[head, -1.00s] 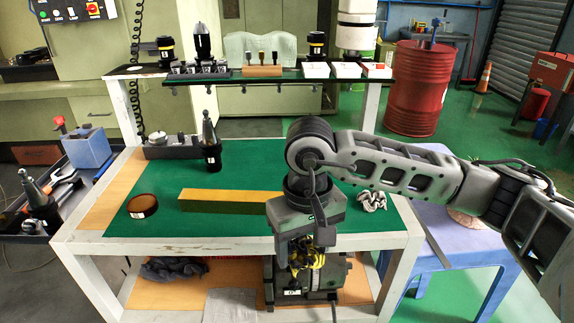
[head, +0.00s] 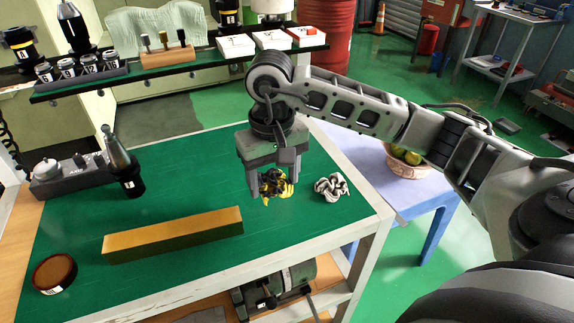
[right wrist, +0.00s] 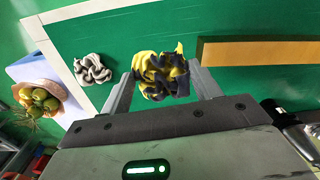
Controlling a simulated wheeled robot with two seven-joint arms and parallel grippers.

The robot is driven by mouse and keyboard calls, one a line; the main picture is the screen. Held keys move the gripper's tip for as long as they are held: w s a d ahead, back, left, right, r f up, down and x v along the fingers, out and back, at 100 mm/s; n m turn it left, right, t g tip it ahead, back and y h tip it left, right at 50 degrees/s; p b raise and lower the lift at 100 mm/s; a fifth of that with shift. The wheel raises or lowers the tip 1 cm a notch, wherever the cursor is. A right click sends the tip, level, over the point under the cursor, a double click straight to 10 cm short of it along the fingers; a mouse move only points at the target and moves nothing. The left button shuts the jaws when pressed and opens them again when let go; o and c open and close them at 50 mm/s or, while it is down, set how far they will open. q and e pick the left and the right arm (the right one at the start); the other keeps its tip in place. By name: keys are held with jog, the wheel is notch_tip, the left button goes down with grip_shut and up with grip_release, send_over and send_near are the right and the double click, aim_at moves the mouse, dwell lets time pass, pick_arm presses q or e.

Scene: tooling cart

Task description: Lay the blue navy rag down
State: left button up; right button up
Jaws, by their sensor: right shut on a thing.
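The navy rag, crumpled and patched with yellow (head: 272,184), is between the fingers of my right gripper (head: 272,190). It also shows in the right wrist view (right wrist: 162,76), pinched between the two fingertips. My right gripper is shut on it and points down over the green mat of the cart top (head: 190,180). Whether the rag touches the mat is hard to tell. My left gripper is not in view.
A grey-white crumpled rag (head: 331,187) lies just right of the gripper. A long yellow-brown bar (head: 175,235) lies to the left. A brown round dish (head: 54,273) and a black tool holder (head: 124,165) stand farther left. A fruit basket (head: 405,165) sits on the blue stool.

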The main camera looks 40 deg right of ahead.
aim_at(279, 216)
jog(key=shift+w+d, duration=0.15)
jog(key=shift+d, duration=0.3)
jog(key=shift+f+b, duration=0.45)
jog(key=shift+f, duration=0.15)
notch_tip(279, 216, down, 3)
jog(key=shift+f+b, duration=0.2)
jog(key=shift+b, duration=0.7)
jog(key=shift+f+b, duration=0.75)
jog(key=shift+f, duration=0.1)
jog(key=shift+f+b, duration=0.45)
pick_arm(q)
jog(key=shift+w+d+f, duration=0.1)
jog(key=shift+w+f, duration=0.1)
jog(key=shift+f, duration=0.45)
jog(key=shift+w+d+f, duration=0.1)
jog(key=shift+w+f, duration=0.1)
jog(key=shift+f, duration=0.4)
pick_arm(e)
jog(key=shift+f, duration=0.15)
pick_arm(q)
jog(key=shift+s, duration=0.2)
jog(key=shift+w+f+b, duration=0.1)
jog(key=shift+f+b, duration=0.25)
jog(key=shift+b, duration=0.1)
pick_arm(e)
jog(key=shift+f, duration=0.25)
